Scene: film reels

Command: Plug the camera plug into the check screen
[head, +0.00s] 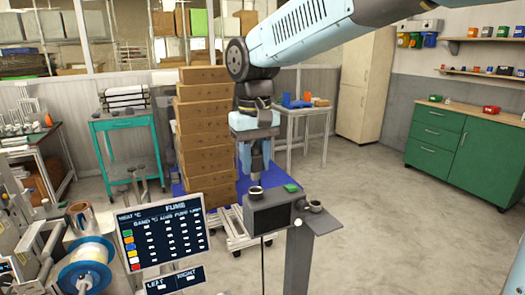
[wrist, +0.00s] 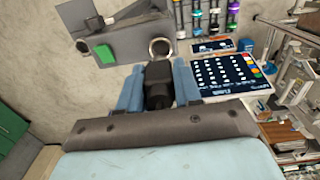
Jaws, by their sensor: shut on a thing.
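The check screen (head: 270,217) is a dark box on a grey post in the head view, its display dark. A round socket ring (head: 255,191) stands on its top left; this ring also shows in the wrist view (wrist: 160,38). My gripper (head: 257,150) is directly above the ring, pointing down. Its two blue fingers in the wrist view are shut on the dark camera plug (wrist: 158,88). In the head view the plug (head: 257,172) hangs upright, its lower end very near the ring. I cannot tell whether they touch.
A grey side shelf (head: 322,222) with a round holder (head: 315,206) is right of the screen. The FUME board (head: 163,232) stands close on the left, cardboard boxes (head: 205,130) behind. The floor at right is clear.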

